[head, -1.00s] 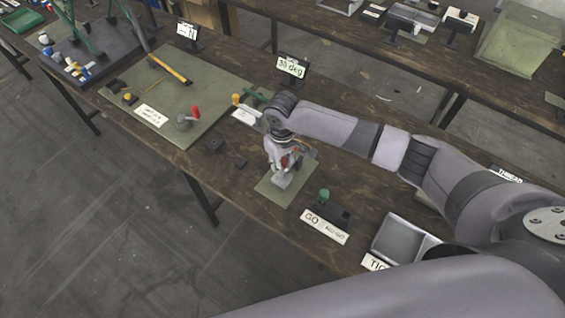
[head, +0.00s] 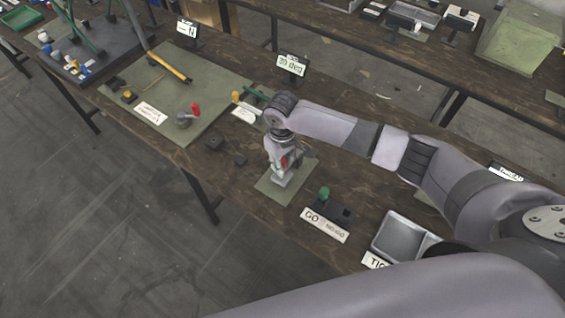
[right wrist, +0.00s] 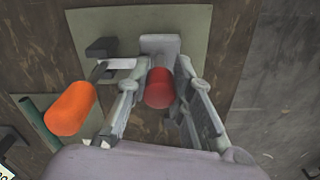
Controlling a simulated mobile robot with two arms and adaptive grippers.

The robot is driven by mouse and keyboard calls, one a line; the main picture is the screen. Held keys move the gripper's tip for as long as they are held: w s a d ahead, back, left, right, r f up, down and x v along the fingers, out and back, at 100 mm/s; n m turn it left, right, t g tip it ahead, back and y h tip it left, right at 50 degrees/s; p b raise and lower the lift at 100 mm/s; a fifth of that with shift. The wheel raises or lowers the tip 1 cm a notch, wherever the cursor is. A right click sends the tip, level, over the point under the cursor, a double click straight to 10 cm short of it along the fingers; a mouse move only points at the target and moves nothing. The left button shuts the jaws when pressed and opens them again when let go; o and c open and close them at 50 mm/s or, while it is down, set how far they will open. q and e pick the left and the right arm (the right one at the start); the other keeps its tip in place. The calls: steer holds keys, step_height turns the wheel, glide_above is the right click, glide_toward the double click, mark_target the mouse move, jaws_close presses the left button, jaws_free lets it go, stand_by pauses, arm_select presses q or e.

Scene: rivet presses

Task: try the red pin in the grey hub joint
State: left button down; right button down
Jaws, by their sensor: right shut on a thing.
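In the head view my right gripper (head: 283,168) is low over a small green mat (head: 268,190) on the near table. In the right wrist view its fingers (right wrist: 162,95) are closed on the sides of the red pin (right wrist: 158,88). A grey block (right wrist: 160,44), seemingly the grey hub joint, stands on the mat just beyond the pin; its grey base also shows below the gripper in the head view (head: 279,182). The pin's lower end is hidden, so I cannot tell whether it is in the hub. My left gripper is not in view.
An orange handle (right wrist: 70,108) lies close beside the fingers in the right wrist view. Another red piece on a grey mount (head: 195,109) stands on the larger left mat (head: 165,85).

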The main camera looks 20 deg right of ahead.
steer(key=shift+r, duration=0.15)
steer(key=shift+r+p, duration=1.05)
steer(key=shift+p, duration=0.3)
steer(key=shift+r, duration=1.8)
